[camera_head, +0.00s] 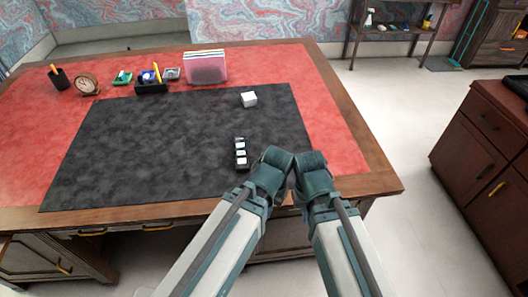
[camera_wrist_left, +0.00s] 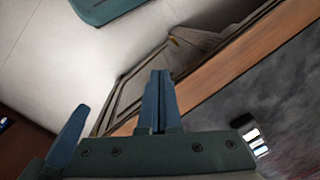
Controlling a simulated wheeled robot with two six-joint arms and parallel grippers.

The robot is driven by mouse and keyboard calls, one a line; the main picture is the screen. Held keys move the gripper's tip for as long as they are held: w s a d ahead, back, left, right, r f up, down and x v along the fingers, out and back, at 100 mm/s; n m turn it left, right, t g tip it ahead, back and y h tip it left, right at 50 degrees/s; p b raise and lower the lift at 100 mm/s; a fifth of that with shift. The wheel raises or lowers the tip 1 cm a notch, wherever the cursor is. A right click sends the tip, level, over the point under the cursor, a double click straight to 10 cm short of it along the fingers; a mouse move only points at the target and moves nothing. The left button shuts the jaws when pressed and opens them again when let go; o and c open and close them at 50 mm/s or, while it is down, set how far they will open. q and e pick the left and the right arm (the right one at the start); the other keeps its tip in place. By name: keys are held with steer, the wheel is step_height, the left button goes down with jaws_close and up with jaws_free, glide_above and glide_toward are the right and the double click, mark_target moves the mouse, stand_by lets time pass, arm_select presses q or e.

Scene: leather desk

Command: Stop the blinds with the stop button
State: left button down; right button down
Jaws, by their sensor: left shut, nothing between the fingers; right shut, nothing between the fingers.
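A small black control strip with several white buttons (camera_head: 241,154) lies on the dark desk mat near its front edge. It also shows in the left wrist view (camera_wrist_left: 254,138); the button markings are too small to read. My left gripper (camera_wrist_left: 160,80) is shut and empty, over the desk's front edge, with the strip off to its right in that view. In the head view my left wrist is just right of the strip, apart from it. My right gripper (camera_head: 295,193) is shut and empty beside the left one; its fingertips are largely hidden.
A small white box (camera_head: 249,100) sits on the mat (camera_head: 150,140) behind the strip. Along the back are file folders (camera_head: 206,67), an organizer (camera_head: 151,86), a clock (camera_head: 87,84) and a pen cup (camera_head: 59,78). Most of the mat is clear. A wooden cabinet (camera_head: 480,140) stands right.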

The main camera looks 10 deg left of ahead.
arm_select(q)
steer(key=shift+d, duration=0.2)
step_height(320, 180, up, 10)
steer(key=n+t+y+p, duration=0.4)
steer(key=n+t+y, duration=0.1)
steer(key=t+y, duration=0.1)
glide_above(242, 155)
steer(key=shift+r, duration=0.2)
steer(key=shift+f+b, duration=0.2)
steer(key=shift+b, duration=0.1)
step_height(242, 155, down, 8)
steer(key=b, duration=0.8)
steer(key=shift+f, duration=0.25)
